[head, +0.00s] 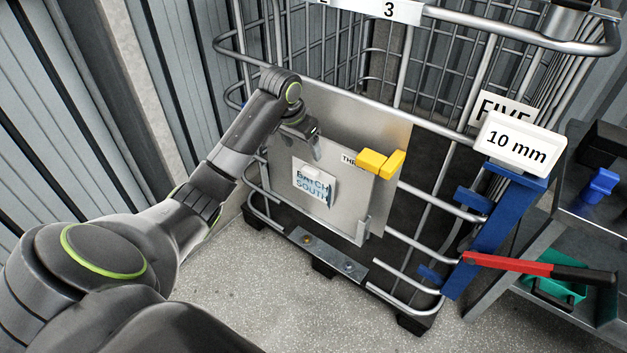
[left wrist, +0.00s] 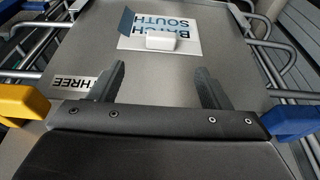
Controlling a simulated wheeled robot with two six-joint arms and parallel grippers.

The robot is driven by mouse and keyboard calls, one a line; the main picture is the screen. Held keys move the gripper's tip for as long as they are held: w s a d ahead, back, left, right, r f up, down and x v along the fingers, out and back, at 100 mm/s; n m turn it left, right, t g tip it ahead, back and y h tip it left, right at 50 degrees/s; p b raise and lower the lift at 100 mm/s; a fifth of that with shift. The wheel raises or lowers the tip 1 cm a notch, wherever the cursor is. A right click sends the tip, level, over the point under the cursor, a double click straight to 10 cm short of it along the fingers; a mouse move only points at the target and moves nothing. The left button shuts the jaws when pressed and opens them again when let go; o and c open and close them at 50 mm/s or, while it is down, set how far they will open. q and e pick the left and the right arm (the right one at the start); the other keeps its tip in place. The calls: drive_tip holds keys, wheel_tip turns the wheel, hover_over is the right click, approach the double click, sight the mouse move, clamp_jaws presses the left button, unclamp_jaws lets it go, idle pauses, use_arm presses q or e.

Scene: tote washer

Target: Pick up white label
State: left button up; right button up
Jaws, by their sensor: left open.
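The white label (head: 300,187), printed "BATCH SOUTH", lies against the grey metal plate on the front of the cage. It has a small white block (head: 311,172) on it and a blue-grey flap at one edge. In the left wrist view the label (left wrist: 188,47) is upside down, with its white block (left wrist: 173,42) facing me. My left gripper (head: 316,150) is just above the label in the head view. In the left wrist view my left gripper (left wrist: 158,85) is open and empty, its fingers apart and short of the block. My right gripper is out of view.
A yellow block (head: 380,163) sits at the plate's upper right beside a "THREE" tag (head: 349,160). A blue bracket (head: 490,235), a "10 mm" sign (head: 518,145) and a red bar with a black grip (head: 510,264) are at right. Cage bars surround the plate.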

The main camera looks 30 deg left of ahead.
use_arm(q)
hover_over(310, 170)
drive_tip(key=s, duration=0.2)
wheel_tip(310, 170, down, 4)
drive_tip(key=b+x, duration=0.1)
drive_tip(key=x, duration=0.3)
drive_tip(key=shift+a+f, duration=0.15)
drive_tip(key=shift+f, duration=0.2)
drive_tip(key=shift+w+f, duration=0.15)
drive_tip(key=shift+f, duration=0.25)
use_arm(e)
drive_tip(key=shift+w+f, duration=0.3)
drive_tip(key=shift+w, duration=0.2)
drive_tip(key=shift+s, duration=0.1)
